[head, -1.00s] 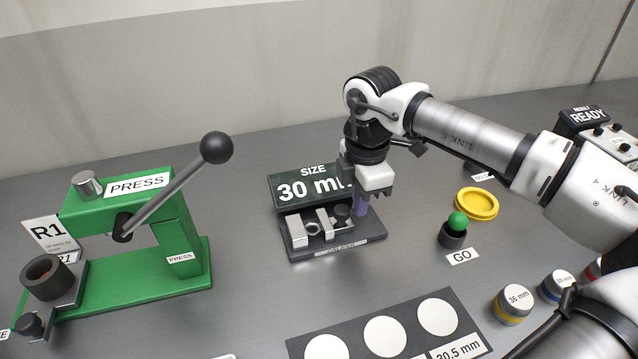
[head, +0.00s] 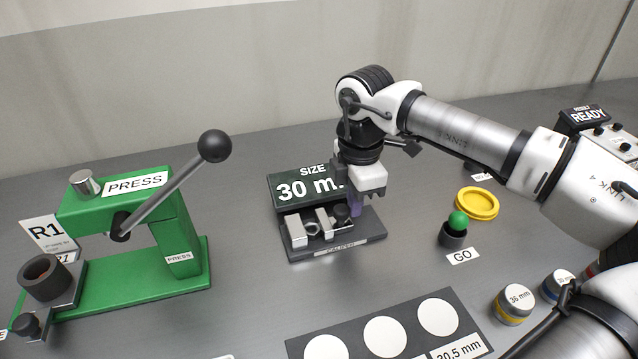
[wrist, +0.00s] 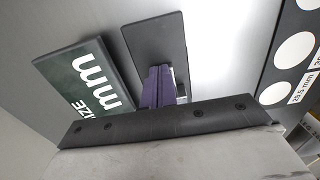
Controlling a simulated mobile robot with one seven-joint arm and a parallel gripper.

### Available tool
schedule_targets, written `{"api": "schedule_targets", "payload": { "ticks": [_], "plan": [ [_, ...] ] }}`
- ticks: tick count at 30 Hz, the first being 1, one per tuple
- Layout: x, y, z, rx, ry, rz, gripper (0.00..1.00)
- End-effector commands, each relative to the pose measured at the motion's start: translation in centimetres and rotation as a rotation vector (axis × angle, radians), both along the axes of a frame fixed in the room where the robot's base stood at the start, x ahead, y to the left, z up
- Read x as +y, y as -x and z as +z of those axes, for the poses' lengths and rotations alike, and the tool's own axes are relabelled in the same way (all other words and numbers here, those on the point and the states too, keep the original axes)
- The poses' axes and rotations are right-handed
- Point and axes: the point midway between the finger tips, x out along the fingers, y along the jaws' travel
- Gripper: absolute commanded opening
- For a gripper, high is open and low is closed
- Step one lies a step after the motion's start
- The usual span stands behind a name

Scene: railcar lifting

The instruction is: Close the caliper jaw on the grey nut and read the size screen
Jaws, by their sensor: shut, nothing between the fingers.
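The caliper (head: 350,243) is a dark base with light metal jaws on the table. The grey nut (head: 313,229) sits between its fixed left jaw (head: 296,231) and its sliding jaw (head: 323,221); I cannot tell whether the sliding jaw touches it. A dark knob (head: 341,214) stands right of the sliding jaw. My gripper (head: 356,206) is shut and empty, its purple fingers low at the knob's right side; contact is unclear. The fingers also show in the wrist view (wrist: 158,86). The size screen (head: 300,188) reads "SIZE 30 m", its right end hidden by my gripper.
A green press (head: 130,270) with a long lever stands left. A green GO button (head: 457,220) and a yellow dish (head: 477,203) are to the right. A card with white circles (head: 405,325) and labelled cylinders (head: 513,304) lie in front.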

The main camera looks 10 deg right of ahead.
Motion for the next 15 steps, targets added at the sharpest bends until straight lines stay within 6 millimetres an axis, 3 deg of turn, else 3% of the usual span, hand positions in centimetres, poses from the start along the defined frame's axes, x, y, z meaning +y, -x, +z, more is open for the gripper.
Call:
{"api": "schedule_targets", "payload": {
  "ticks": [15],
  "plan": [
    [-0.21, -0.05, 0.28, 0.001, -0.005, 0.004, 0.0]
  ]
}}
